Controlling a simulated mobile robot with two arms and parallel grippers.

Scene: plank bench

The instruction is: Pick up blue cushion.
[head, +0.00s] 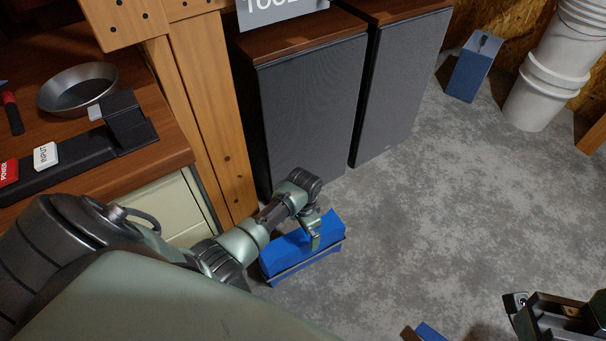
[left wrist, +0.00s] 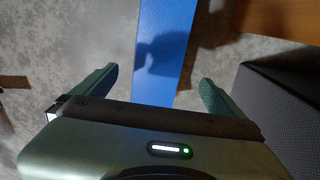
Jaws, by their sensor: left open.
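The blue cushion (head: 292,258) is a long blue block on the grey floor, just in front of the speaker cabinets in the head view. My left gripper (head: 314,232) is over its right part, and the wrist hides some of it. In the left wrist view the cushion (left wrist: 165,50) runs as a blue strip between my two open fingers (left wrist: 158,88), with floor showing on both sides of it. The fingers look apart from it. My right gripper (head: 515,303) is at the lower right of the head view, away from the cushion; its jaws are unclear.
Two tall speakers (head: 312,110) stand right behind the cushion. A wooden bench (head: 150,150) with a metal bowl (head: 78,88) is at the left. A blue box (head: 472,68) and white buckets (head: 545,75) stand at the back right. Open floor (head: 440,190) lies to the right.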

